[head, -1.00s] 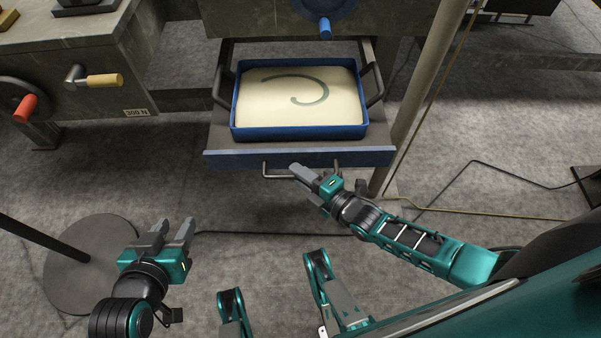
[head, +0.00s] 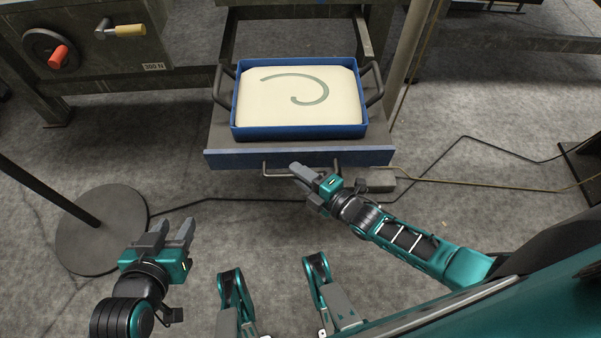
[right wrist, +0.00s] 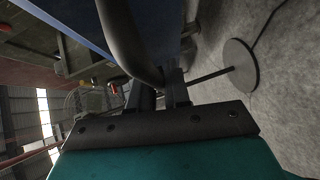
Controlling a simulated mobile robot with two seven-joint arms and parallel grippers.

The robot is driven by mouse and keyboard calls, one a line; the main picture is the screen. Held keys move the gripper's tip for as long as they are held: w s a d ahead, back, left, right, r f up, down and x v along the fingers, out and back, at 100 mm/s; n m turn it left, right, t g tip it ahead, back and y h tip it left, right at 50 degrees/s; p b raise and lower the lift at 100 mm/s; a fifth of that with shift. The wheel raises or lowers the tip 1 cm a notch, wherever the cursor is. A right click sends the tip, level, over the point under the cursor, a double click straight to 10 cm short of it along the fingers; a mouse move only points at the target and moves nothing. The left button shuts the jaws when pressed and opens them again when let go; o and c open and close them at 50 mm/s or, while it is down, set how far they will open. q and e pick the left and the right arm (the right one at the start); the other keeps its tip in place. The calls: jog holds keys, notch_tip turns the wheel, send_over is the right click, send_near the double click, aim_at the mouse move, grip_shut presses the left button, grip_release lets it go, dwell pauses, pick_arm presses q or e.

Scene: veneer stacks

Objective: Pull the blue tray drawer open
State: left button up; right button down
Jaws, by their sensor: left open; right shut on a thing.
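The drawer with the blue front (head: 300,158) is pulled out from under the bench and holds a blue tray (head: 298,131) with a cream sheet bearing a grey-green curved mark. A bent metal handle (head: 272,168) is fixed to the drawer front. My right gripper (head: 300,171) is shut on this handle; its fingers partly hide it in the head view. In the right wrist view the handle bar (right wrist: 130,45) runs down to the fingers (right wrist: 160,92). My left gripper (head: 173,234) is open and empty, in front of the drawer to the left, over the floor.
A grey machine (head: 100,62) with a red-handled wheel and a yellow-handled lever stands at the upper left. A round base (head: 95,245) with a pole is at the left. Cables cross the floor at the right. The floor between my left gripper and the drawer is mostly clear.

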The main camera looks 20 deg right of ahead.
jog(key=shift+s, duration=0.1)
dwell(0.3)
jog(key=c, duration=1.2)
grip_release()
jog(key=p+v, duration=0.3)
jog(key=v, duration=1)
